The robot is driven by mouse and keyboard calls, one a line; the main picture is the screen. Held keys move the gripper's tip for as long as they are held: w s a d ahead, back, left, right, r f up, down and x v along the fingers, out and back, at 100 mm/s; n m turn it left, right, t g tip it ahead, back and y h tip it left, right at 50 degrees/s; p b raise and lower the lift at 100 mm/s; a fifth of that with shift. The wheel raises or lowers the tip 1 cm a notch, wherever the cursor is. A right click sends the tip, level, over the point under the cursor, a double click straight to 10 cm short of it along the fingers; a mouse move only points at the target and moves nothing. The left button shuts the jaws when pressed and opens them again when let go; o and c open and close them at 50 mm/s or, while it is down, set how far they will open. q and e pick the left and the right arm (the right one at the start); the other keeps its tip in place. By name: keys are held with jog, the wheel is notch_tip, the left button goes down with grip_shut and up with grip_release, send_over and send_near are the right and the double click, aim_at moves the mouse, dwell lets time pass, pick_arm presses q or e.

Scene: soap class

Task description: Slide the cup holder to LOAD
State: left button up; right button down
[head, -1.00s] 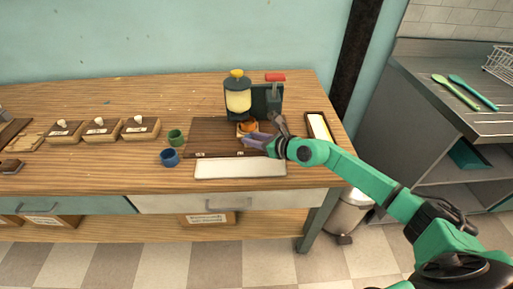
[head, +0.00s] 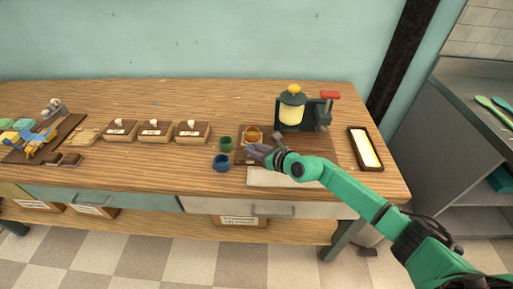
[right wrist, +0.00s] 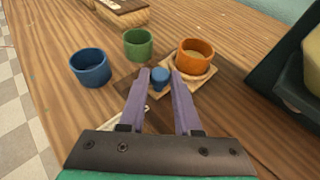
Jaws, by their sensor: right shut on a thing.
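The cup holder (right wrist: 203,82) is a light wooden plate carrying an orange cup (right wrist: 194,57). In the head view the orange cup (head: 253,134) stands at the left end of the dark board (head: 340,150), left of the yellow dispenser (head: 291,108). My right gripper (right wrist: 158,80) is shut on the holder's blue knob (right wrist: 160,75); in the head view my right gripper (head: 257,150) hides most of the holder's front. A small pale label (head: 250,162) at the board's front left is too small to read. My left gripper is not in view.
A green cup (head: 226,144) and a blue cup (head: 221,162) stand just left of the board. Further left are several wooden boxes (head: 155,131). A dark-framed tray (head: 366,148) lies to the right. A white strip (head: 280,178) lies at the board's front.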

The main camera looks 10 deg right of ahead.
jog(key=shift+a, duration=0.15)
jog(key=c, duration=0.9)
grip_release()
jog(key=o, duration=0.3)
jog(key=shift+a, duration=0.1)
jog(key=shift+w+a, duration=0.1)
jog(key=shift+d+r, duration=0.1)
jog(key=shift+d, duration=0.1)
jog(key=p+v, duration=0.2)
jog(key=v, duration=1.1)
jog(key=shift+s, duration=0.35)
jog(key=shift+s+d+r, duration=0.15)
jog(key=shift+s+r, duration=0.1)
jog(key=shift+s, duration=0.05)
